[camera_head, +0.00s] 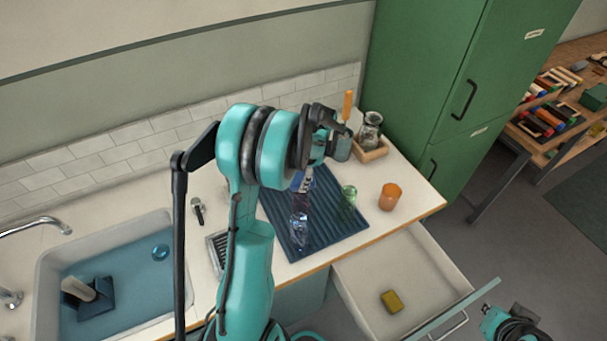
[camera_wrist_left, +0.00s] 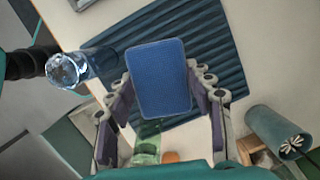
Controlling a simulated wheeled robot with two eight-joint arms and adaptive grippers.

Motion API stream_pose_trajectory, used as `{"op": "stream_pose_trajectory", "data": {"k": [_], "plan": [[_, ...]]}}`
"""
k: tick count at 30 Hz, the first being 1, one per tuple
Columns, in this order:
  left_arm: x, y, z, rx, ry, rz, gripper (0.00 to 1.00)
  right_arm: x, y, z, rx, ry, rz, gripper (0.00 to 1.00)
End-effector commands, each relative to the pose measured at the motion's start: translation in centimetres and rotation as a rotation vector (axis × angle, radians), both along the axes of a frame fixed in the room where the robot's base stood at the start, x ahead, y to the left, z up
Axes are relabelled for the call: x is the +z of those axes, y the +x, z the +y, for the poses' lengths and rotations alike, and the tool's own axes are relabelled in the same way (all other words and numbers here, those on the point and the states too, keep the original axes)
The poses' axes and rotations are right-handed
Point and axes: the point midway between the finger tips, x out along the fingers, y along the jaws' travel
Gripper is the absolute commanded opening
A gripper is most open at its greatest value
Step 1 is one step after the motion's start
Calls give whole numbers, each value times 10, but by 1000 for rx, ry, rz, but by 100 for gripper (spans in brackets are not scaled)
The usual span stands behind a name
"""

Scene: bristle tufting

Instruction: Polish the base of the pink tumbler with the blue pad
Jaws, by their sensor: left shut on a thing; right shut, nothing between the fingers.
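My left gripper (camera_head: 304,174) is over the ribbed dark blue mat (camera_head: 270,205) and is shut on the blue pad (camera_wrist_left: 160,75). The pad is a flat rounded rectangle between the two fingers in the left wrist view. No tumbler looks plainly pink. A clear glass tumbler with bluish-purple tints (camera_head: 299,220) is on the mat, below the gripper in the head view; it also shows at upper left in the left wrist view (camera_wrist_left: 68,70), apart from the pad. Only a teal and black part of my right arm shows at the head view's lower right; its fingers are not visible.
A green glass (camera_head: 348,196) and an orange cup (camera_head: 389,196) stand right of the clear tumbler. A teal holder (camera_wrist_left: 274,130) and a jar (camera_head: 370,130) are behind. An open drawer (camera_head: 420,265) holds a yellow sponge (camera_head: 391,301). A water-filled sink (camera_head: 45,265) is at left.

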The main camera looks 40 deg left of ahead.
Motion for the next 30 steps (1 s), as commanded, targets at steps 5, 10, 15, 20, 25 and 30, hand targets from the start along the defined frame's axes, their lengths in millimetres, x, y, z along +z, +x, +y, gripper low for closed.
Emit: {"op": "stream_pose_trajectory", "data": {"k": [5,10,15,20,25,30], "plan": [[-1,-8,-2,0,0,0,10,-2,0,0,0,0,0,0],[-2,-16,-5,0,0,0,10,-5,0,0,0,0,0,0],[-3,-31,-9,1,-1,0,10,-8,0,0,0,0,0,0],[-3,-37,-11,0,-1,1,11,-8,0,0,0,0,0,0],[-3,-37,-11,1,-2,2,10,-8,0,0,0,0,0,0],[3,-37,-11,1,-2,2,10,-4,0,0,0,0,0,0]]}}
